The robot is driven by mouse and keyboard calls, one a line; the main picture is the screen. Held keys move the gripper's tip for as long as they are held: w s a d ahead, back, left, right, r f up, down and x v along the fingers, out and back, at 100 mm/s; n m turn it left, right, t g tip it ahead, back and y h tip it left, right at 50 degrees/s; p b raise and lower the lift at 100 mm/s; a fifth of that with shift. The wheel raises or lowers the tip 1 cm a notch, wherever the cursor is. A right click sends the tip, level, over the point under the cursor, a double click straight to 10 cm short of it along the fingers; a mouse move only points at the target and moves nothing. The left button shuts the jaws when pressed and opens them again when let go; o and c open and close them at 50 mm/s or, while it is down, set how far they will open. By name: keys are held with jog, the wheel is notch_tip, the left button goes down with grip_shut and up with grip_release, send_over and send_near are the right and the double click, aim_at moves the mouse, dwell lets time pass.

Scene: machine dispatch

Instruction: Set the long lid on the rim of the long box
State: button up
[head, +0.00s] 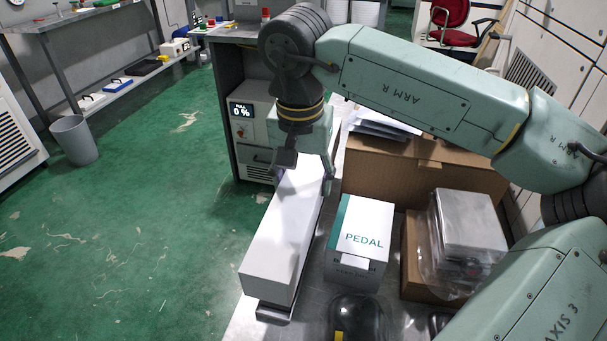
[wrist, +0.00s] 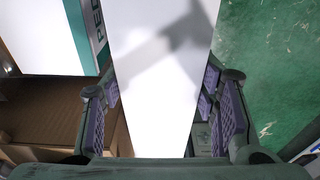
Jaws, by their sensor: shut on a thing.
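A long white piece, which I take to be the long lid (head: 285,228), runs from under my gripper toward the near edge of the metal table. My gripper (head: 308,170) is shut on its far part, with one finger on each side. In the wrist view the white top of the lid (wrist: 160,60) fills the space between the padded fingers. A grey edge (head: 274,313) shows below the lid's near end; it may be part of the long box, which is otherwise hidden. I cannot tell whether the lid touches a rim.
A white and green PEDAL box (head: 360,235) stands close to the right of the lid. Cardboard boxes (head: 425,165) and a wrapped grey stack (head: 468,235) are farther right. A dark rounded object (head: 357,318) lies near the front. Open green floor (head: 150,220) is left of the table.

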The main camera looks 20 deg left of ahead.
jog(key=shift+f+b, duration=0.3)
jog(key=shift+f, duration=0.15)
dwell(0.8)
jog(key=shift+f+b, duration=2.1)
jog(key=shift+f, duration=0.6)
jog(key=shift+f+b, duration=0.3)
jog(key=o, duration=1.2)
jog(key=shift+o, duration=0.2)
